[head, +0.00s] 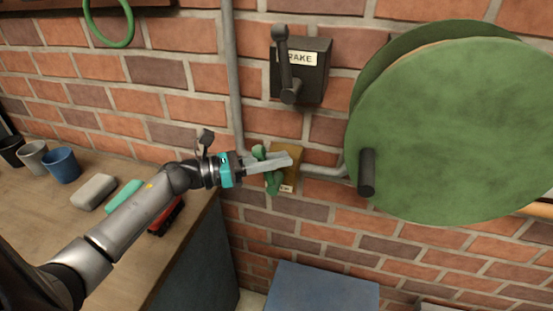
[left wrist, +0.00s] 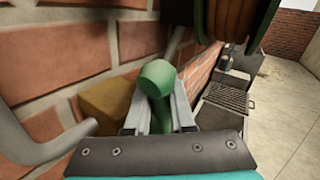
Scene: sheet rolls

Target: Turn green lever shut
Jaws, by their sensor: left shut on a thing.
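The green lever (left wrist: 157,76) is on a small yellow-brown box (left wrist: 104,100) fixed to the brick wall. In the head view the lever (head: 273,187) shows around my gripper's fingers, its lower part hanging down over the box (head: 287,160). My left gripper (head: 280,160) reaches in from the left and is shut on the lever. In the left wrist view the lever's rounded end stands up between the two fingers (left wrist: 160,118). The fingers hide part of the lever and of the label below. My right gripper is in neither view.
A black box labelled "BRAKE" (head: 316,72) with a dark crank lever sits above. A large green disc (head: 455,120) with a dark handle is at the right. A grey pipe (head: 231,80) runs down the wall. A workbench (head: 75,212) with cups is at left, a blue surface (head: 325,290) below.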

